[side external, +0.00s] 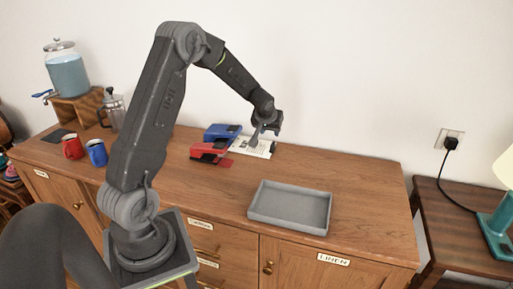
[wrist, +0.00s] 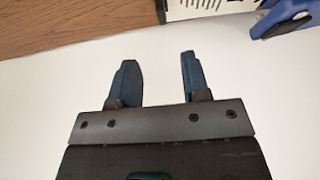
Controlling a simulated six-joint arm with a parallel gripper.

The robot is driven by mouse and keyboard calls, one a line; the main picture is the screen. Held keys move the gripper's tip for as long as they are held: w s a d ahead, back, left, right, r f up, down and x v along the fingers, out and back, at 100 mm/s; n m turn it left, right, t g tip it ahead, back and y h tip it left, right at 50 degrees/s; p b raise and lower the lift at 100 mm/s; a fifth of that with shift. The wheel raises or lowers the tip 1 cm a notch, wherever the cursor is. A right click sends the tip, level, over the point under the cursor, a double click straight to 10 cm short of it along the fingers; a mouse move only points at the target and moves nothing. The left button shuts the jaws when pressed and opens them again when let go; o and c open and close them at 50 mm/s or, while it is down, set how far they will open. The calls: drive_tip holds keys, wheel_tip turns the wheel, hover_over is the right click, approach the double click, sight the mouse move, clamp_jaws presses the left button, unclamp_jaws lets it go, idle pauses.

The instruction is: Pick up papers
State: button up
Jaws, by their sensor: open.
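White printed paper (side external: 262,147) lies on the wooden cabinet top near the wall, partly hidden behind my gripper. Its edge with black marks also shows at the top of the wrist view (wrist: 190,8). My gripper (side external: 263,136) is over or beside the paper in the side view; its exact height above it I cannot tell. In the wrist view the two blue fingers (wrist: 158,82) are apart with nothing between them. A blue stapler-like object (side external: 222,131) stands left of the paper, and a red one (side external: 211,151) is in front of it.
A grey open tray (side external: 290,226), empty, sits at the front right of the cabinet top (side external: 365,190). The wall is close behind the paper.

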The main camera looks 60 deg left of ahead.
sight(273, 143)
drive_tip(key=x, duration=1.1)
drive_tip(key=shift+s, duration=0.15)
clamp_jaws()
